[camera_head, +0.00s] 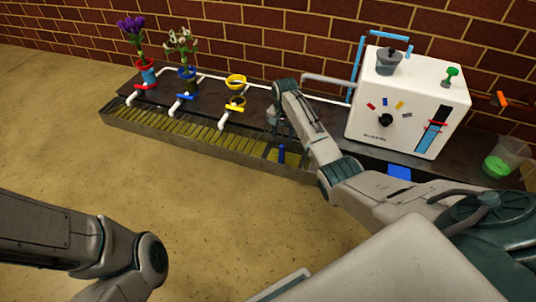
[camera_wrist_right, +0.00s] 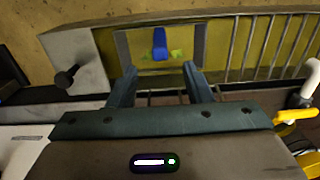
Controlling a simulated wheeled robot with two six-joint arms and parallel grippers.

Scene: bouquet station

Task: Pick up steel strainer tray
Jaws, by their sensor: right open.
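The steel strainer tray (camera_head: 272,156) looks like a small square insert with an upright blue handle, at the right end of the slatted trough in the head view. In the right wrist view the tray (camera_wrist_right: 136,54) lies just beyond the fingertips, and its blue handle (camera_wrist_right: 160,43) stands between their lines. Green bits lie beside the handle. My right gripper (camera_head: 277,126) is above and behind the tray. It is open and empty in the right wrist view (camera_wrist_right: 159,75), with a finger to each side of the handle, apart from it. My left gripper is out of view.
The slatted trough (camera_head: 190,135) runs along the bench front. Three taps with red, blue and yellow rings stand behind it, two holding flowers. A white machine (camera_head: 405,105) stands at the right, near my right arm. A clear cup (camera_head: 505,157) with green contents is beside it.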

